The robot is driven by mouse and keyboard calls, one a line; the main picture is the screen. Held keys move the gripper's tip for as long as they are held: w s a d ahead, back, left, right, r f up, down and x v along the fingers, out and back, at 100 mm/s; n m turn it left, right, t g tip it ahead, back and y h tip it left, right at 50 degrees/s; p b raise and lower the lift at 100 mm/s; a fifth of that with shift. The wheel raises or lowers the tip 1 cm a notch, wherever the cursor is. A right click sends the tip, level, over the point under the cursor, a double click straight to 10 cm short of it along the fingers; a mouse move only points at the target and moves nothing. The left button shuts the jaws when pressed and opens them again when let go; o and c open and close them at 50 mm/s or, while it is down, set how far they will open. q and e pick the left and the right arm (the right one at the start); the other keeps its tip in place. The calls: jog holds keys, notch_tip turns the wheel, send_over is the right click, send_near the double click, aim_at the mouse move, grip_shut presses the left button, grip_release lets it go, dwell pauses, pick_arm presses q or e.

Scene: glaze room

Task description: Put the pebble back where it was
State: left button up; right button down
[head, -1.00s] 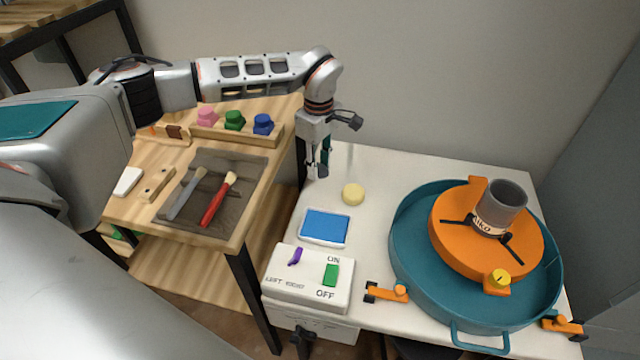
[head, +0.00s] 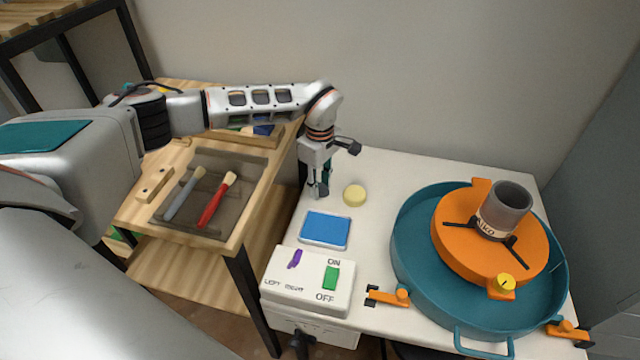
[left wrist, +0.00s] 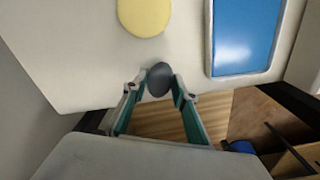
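My left gripper (head: 319,189) points down at the left back part of the white table (head: 375,170). In the left wrist view its two fingertips (left wrist: 159,82) are closed on the sides of a dark grey, smooth pebble (left wrist: 158,77). The pebble also shows as a small dark spot at the fingertips in the head view (head: 321,190). It is near the table's edge; I cannot tell whether it touches the top. My right gripper is in neither view.
A round yellow sponge (head: 355,195) and a blue pad in a white tray (head: 325,229) are close by. A switch box (head: 310,283) stands in front. A teal basin (head: 410,270) with an orange wheel (head: 455,250) fills the right. A wooden bench (head: 230,235) holds brushes.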

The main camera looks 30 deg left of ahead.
aim_at(320, 186)
pick_arm(q)
jog(key=o, duration=0.4)
notch_tip(320, 186, up, 12)
jog(key=p, duration=0.1)
jog(key=shift+r+p, duration=0.15)
jog(key=shift+p, duration=0.25)
